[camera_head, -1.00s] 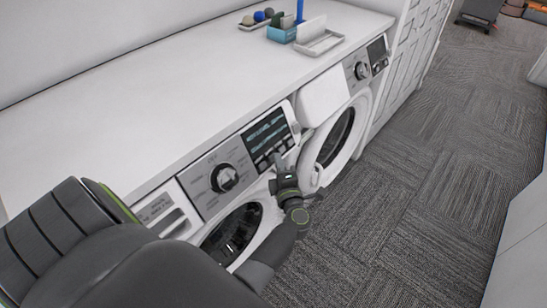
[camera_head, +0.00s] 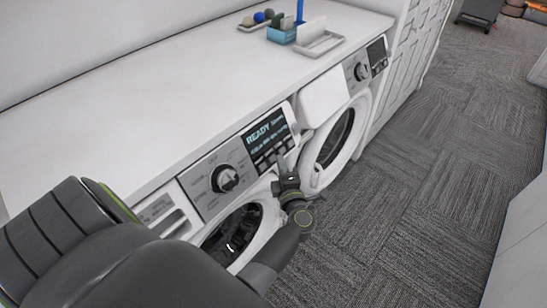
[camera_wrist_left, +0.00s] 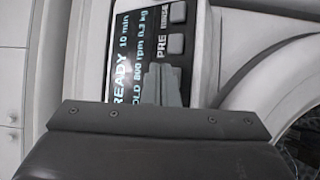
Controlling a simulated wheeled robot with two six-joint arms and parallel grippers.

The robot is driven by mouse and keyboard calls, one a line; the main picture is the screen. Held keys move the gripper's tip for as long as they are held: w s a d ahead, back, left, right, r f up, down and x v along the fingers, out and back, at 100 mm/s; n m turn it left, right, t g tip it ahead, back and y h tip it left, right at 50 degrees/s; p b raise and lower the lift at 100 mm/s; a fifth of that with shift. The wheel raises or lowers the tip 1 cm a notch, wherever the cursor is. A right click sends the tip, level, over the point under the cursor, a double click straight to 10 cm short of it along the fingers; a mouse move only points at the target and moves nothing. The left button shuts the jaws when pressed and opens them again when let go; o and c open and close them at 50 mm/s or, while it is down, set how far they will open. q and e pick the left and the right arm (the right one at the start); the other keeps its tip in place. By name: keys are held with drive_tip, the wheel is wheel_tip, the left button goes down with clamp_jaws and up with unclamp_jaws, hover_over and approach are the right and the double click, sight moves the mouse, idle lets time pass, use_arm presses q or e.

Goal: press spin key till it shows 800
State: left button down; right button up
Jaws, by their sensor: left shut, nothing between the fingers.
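The near washing machine's display (camera_head: 266,136) is lit and reads READY in the head view. In the left wrist view the display (camera_wrist_left: 123,60) reads READY, 10 min and 800 rpm, turned sideways. A row of grey keys runs along the display's lower edge. The PRE key (camera_wrist_left: 175,44) and the RINSE key (camera_wrist_left: 177,12) show there; the spin key is not visible and may be behind my fingers. My left gripper (camera_head: 281,160) is shut and empty, its tips at the key row; they also show in the left wrist view (camera_wrist_left: 161,72). I cannot tell whether they touch a key.
The near machine's dial (camera_head: 225,178) is left of the display. A second front-loading machine (camera_head: 345,135) stands to the right. A blue box (camera_head: 281,35) and white trays sit at the back of the white counter (camera_head: 150,105). Carpet is clear at right.

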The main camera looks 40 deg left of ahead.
use_arm(q)
drive_tip(key=shift+d, duration=0.1)
drive_tip(key=shift+s+d+r+p, duration=0.1)
drive_tip(key=shift+d+r+p, duration=0.1)
drive_tip(key=shift+d+r, duration=0.4)
drive_tip(key=shift+s+d+r+p, duration=0.1)
drive_tip(key=shift+d+r+p, duration=0.15)
drive_tip(key=shift+d, duration=0.6)
drive_tip(key=shift+d+r+p, duration=0.2)
drive_tip(key=shift+d+r, duration=0.15)
drive_tip(key=shift+d, duration=0.4)
drive_tip(key=shift+d, duration=0.1)
